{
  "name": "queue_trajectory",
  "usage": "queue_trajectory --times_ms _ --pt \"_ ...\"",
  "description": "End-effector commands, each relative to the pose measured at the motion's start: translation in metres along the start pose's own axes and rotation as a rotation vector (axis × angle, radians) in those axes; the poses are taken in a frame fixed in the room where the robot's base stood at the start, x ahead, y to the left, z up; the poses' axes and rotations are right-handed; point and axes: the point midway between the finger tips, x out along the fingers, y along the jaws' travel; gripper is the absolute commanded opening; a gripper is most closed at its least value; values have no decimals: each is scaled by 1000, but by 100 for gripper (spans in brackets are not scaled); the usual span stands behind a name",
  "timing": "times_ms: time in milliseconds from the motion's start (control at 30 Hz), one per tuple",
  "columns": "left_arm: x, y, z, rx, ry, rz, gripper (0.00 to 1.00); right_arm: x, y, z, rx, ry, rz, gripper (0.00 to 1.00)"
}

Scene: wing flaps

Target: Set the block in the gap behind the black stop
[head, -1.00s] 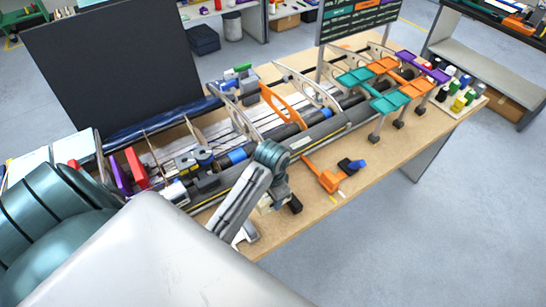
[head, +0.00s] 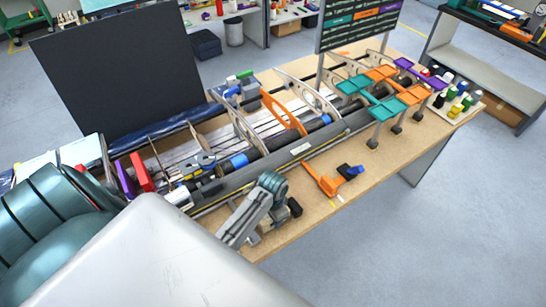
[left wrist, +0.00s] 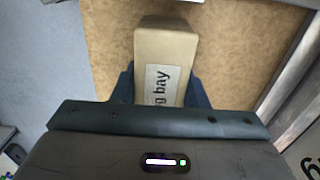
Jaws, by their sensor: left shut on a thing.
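My left gripper (left wrist: 160,98) is shut on the block (left wrist: 165,50), a tan box with a white label ending in "bay", in the left wrist view. Its dark blue fingers press on the block's two sides. In the head view my left wrist (head: 268,188) is over the table's front edge, in front of the wing frame (head: 270,155). The gripper's fingers and the block are hidden there by my own arm. A small black piece (head: 294,208) shows right beside the wrist; I cannot tell whether it is the black stop. The gap is not clearly visible.
An orange tool with a blue and black end (head: 330,180) lies on the table (head: 345,205) right of my wrist. Teal, orange and purple trays (head: 385,108) stand on posts at the far right. A dark panel (head: 120,70) rises at the back left.

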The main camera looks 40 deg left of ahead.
Motion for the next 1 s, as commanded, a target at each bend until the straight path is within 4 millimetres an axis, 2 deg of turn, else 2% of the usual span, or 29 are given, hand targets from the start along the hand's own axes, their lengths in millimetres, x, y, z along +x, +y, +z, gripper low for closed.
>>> queue_trajectory --times_ms 33,133,433,567,667,1000 --pt "1 0 0 0 -1 0 42 0 -1 4 0 -5 -1 36" --pt "1 0 0 0 0 0 61 -1 0 9 0 -11 0 36" --pt "0 0 0 0 0 -1 61 -1 4 10 -3 -13 5 36" --pt "-8 -1 -1 0 3 -2 61 3 7 9 -4 -11 8 36" --pt "-23 -1 -1 1 5 -4 61 9 9 9 -5 -10 10 36" --pt "-94 -1 -1 1 6 -3 61 31 7 10 -5 -9 10 36"
